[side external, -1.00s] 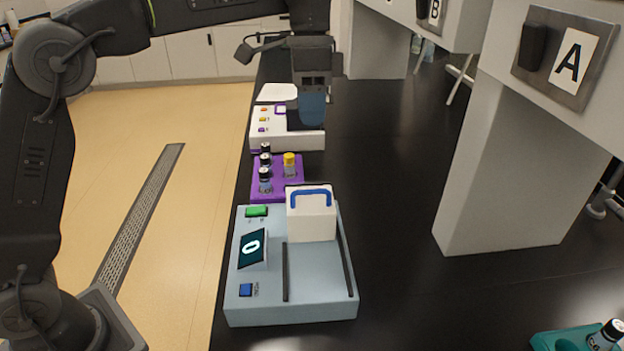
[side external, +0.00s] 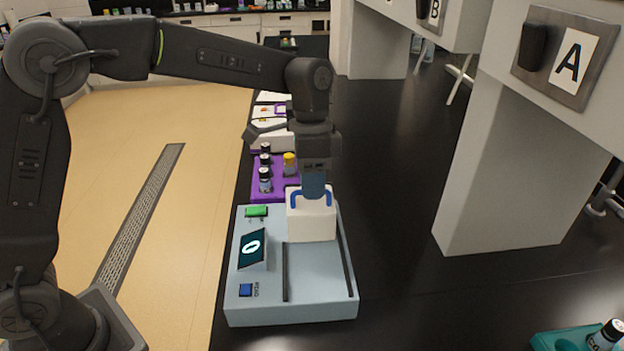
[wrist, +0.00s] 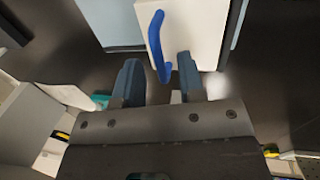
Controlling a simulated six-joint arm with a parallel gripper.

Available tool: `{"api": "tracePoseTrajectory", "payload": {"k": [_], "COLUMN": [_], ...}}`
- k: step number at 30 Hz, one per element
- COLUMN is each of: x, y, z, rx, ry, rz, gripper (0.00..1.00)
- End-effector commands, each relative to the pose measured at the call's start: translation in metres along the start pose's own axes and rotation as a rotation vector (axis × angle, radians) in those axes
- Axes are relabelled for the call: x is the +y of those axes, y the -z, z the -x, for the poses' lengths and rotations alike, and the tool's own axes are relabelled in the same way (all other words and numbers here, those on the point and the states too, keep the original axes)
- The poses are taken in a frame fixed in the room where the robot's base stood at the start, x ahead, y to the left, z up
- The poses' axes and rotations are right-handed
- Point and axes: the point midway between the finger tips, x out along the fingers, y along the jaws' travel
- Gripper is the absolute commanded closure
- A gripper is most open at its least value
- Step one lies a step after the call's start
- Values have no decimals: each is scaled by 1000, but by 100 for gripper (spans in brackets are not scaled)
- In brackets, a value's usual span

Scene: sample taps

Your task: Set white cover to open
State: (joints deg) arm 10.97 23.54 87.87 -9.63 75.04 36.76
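The white cover (side external: 311,222) is a box-like block with a blue arched handle (side external: 296,200) on top. It sits at the far end of a grey-blue device (side external: 318,307) with two dark rails. My gripper (side external: 314,193) points down just above and behind the cover in the side view, overlapping the handle there. In the wrist view my gripper (wrist: 158,64) has its two blue-grey fingers apart and nothing held. The handle (wrist: 155,40) lies ahead of and partly between the fingertips; I cannot tell whether they touch it. The cover also shows there (wrist: 196,30).
The device has a green button (side external: 257,211), a display (side external: 252,249) reading 0, and a blue button (side external: 246,289). A purple rack (side external: 263,195) with several vials stands behind it. Grey pillars rise at right. A teal holder (side external: 553,342) sits at front right.

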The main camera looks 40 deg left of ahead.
Motion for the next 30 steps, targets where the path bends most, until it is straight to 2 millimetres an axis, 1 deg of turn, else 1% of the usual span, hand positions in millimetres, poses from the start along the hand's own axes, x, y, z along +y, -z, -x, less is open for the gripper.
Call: {"api": "tracePoseTrajectory", "payload": {"k": [3,14,26,28,30], "x": [0,0,0,5,17], "y": [0,0,0,0,0], "z": [0,0,1,0,-2], "rx": [0,0,0,0,-1], "ry": [0,0,0,0,-1], "rz": [0,0,0,-2,-3], "gripper": [65,99,100,100,100]}}
